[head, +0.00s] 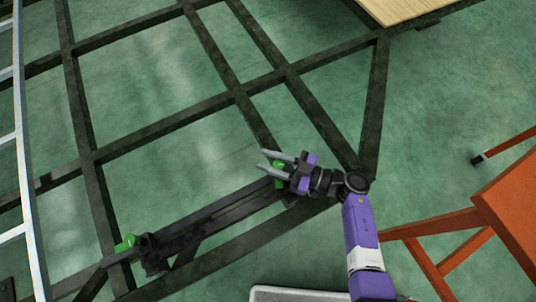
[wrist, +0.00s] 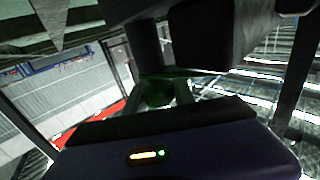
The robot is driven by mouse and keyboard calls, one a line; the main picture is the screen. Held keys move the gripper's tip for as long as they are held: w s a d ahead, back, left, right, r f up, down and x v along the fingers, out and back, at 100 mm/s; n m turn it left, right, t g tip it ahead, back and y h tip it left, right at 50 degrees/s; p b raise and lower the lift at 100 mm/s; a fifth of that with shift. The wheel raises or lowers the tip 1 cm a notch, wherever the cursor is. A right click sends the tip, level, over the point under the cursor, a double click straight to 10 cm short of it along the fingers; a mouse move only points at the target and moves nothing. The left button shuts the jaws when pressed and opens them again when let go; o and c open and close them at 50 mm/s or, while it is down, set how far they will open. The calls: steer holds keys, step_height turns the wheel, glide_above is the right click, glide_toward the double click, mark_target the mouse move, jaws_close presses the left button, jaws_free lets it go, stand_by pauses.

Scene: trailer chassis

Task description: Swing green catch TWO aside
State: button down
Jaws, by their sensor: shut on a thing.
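A green catch (head: 279,180) sits at the right end of a dark bar on the trailer frame. My gripper (head: 264,160) is over it, with its two grey fingers pointing left and shut on this catch. The fingers partly hide it. In the wrist view the green catch (wrist: 158,93) is dim and lies between the fingers. A second green catch (head: 126,243) is at the left end of the same bar, apart from my gripper. I cannot read a number on either catch.
The dark trailer chassis (head: 165,124) spreads over the green floor with open gaps between its beams. An orange stand (head: 510,205) is at the right, close to my arm. A pale ladder-like rail (head: 22,150) runs down the left. A wooden board (head: 410,8) is at the top.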

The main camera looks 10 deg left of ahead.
steer(key=m+t+h+b, duration=0.2)
steer(key=m+t+h, duration=0.2)
steer(key=w+d+m+t+h+b, duration=0.1)
steer(key=m+t+h+b, duration=0.2)
steer(key=m+t+h, duration=0.1)
steer(key=w+d+m+t+h+b, duration=0.1)
steer(key=m+t+h+b, duration=0.1)
steer(key=m+t+h, duration=0.2)
steer(key=shift+d+f+t+h+b, duration=0.1)
steer(key=shift+f+t+h+b, duration=0.1)
steer(key=shift+t+h+b, duration=0.15)
steer(key=shift+h, duration=0.35)
steer(key=shift+w+r+m+h+b, duration=0.1)
steer(key=shift+r+m+h+b, duration=0.25)
steer(key=shift+b, duration=0.35)
steer(key=c, duration=1.1)
jaws_free()
steer(key=shift+f, duration=0.1)
steer(key=shift+o, duration=0.2)
